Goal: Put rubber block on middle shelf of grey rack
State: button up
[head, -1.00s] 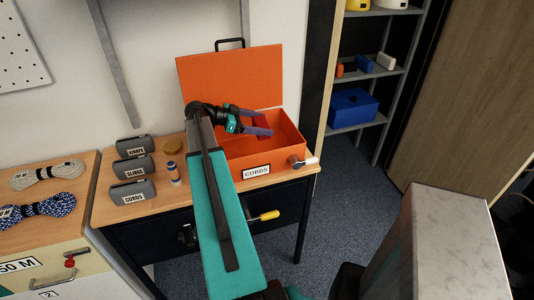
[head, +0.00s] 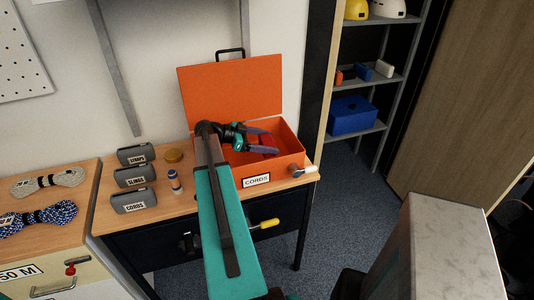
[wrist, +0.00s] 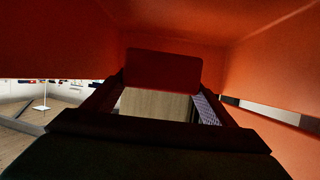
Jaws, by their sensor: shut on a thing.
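My gripper (head: 262,142) is inside the open orange box (head: 283,168) on the workbench. It is shut on a red block, which I take to be the rubber block (wrist: 162,68). In the wrist view the block sits between the two fingertips, dark in shadow, with orange walls around it. In the head view the fingers and box partly hide it. The grey rack (head: 398,78) stands at the back right. Its middle shelf (head: 385,81) holds small orange, blue and white items.
The raised lid (head: 230,95) stands behind the box. Grey labelled cases (head: 133,200) and a small bottle (head: 175,182) are left of it. A blue box (head: 352,115) fills much of the rack's lower shelf. A dark upright (head: 321,70) stands between bench and rack.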

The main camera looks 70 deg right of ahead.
jog(key=shift+f, duration=0.75)
jog(key=shift+f, duration=0.15)
notch_tip(320, 180, down, 2)
jog(key=shift+p, duration=0.75)
jog(key=shift+f, duration=1.15)
jog(key=shift+f+b, duration=0.15)
jog(key=shift+b, duration=0.4)
jog(key=o, duration=1.3)
jog(key=shift+p, duration=1.15)
